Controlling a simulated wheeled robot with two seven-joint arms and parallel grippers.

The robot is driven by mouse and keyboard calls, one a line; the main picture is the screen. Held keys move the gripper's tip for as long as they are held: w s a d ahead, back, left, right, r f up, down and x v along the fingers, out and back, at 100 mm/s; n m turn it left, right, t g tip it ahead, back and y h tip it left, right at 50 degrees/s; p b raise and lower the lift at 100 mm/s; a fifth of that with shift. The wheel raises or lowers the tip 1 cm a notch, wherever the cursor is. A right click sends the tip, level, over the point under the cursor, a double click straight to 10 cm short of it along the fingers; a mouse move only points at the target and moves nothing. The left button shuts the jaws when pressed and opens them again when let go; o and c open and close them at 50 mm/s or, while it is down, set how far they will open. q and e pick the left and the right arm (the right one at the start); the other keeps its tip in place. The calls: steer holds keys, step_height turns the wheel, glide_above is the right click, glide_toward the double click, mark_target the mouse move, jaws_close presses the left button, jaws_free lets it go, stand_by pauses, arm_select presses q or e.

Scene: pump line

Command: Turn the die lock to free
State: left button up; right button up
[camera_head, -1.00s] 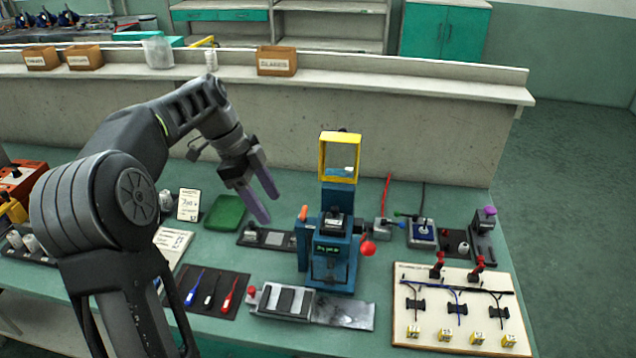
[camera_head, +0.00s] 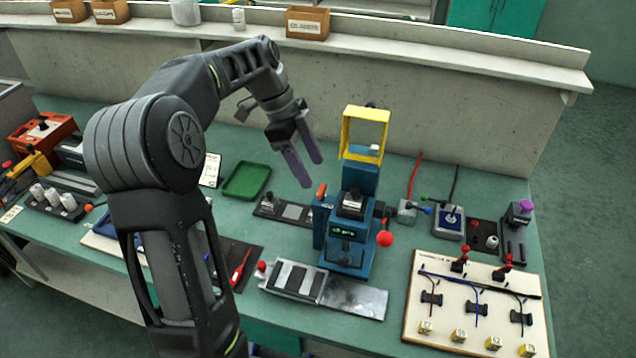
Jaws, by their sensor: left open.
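A blue press (camera_head: 345,240) stands on the green bench, with a yellow guard frame (camera_head: 366,133) raised over it. An orange-tipped lever (camera_head: 321,190) stands up at its left side, and a red ball knob (camera_head: 385,239) sticks out at its right. I cannot tell for sure which part is the die lock or read its setting. A small display (camera_head: 344,232) on the front shows green text, too small to read. My left gripper (camera_head: 309,172) is open and empty, pointing down just above and left of the orange-tipped lever, apparently apart from it. My right gripper is not in view.
A metal plate with dark bars (camera_head: 295,281) lies before the press. A green tray (camera_head: 246,181) and a dark plate (camera_head: 284,209) lie to its left. A wiring board (camera_head: 475,305) and small fixtures (camera_head: 448,222) are to its right. A concrete ledge runs behind.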

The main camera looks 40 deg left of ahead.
mark_target(321, 188)
arm_select(q)
steer(key=p+x, duration=0.1)
steer(key=x, duration=0.4)
jaws_close()
stand_by(0.7)
